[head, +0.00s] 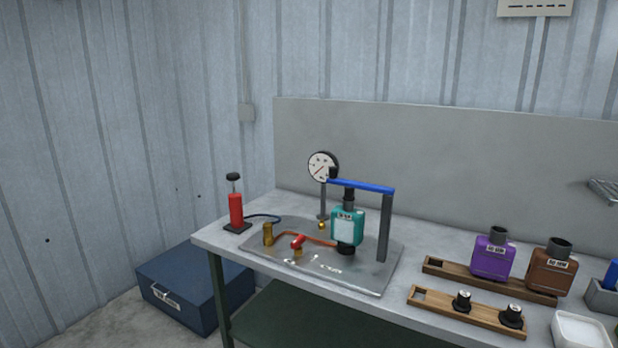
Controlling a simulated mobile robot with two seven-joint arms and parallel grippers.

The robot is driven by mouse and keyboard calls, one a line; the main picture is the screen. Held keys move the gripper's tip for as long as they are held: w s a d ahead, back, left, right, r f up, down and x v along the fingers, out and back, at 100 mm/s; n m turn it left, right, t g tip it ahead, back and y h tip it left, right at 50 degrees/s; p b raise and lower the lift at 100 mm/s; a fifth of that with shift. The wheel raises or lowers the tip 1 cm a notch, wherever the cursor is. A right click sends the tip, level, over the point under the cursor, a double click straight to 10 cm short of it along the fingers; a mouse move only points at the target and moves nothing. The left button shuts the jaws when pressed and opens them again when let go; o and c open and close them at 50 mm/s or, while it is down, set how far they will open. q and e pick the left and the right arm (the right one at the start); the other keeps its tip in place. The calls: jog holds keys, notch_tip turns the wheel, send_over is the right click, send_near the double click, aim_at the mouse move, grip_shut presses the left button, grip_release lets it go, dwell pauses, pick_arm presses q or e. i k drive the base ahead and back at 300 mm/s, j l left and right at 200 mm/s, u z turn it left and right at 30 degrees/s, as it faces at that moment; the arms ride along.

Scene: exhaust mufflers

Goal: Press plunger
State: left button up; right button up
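A red hand pump (236,211) stands upright on a dark base at the left corner of the workbench. Its black plunger knob (232,177) is raised above the red body on a short rod. A dark hose (264,217) runs from the pump toward a metal plate (370,277). On the plate are a round white gauge (323,166), brass fittings (268,234), a red valve handle (298,241) and a teal muffler (347,227) under a blue clamp bar (362,186). Neither of my grippers is in view.
To the right, purple (490,259) and brown (552,270) mufflers stand in a wooden rack. A second wooden rack (470,315) holds black plugs. A white tray (580,330) is at the lower right. A blue toolbox (185,285) sits on the floor. A grey panel (450,160) backs the bench.

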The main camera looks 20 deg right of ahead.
aim_at(233, 176)
jog(key=i+j, duration=0.25)
jog(key=i, duration=0.2)
jog(key=i+j+u, duration=0.1)
jog(key=i+j, duration=0.15)
jog(key=i, duration=0.2)
jog(key=i+j, duration=0.2)
jog(key=i, duration=0.25)
jog(key=i+j, duration=0.25)
jog(key=i, duration=0.25)
jog(key=u, duration=0.05)
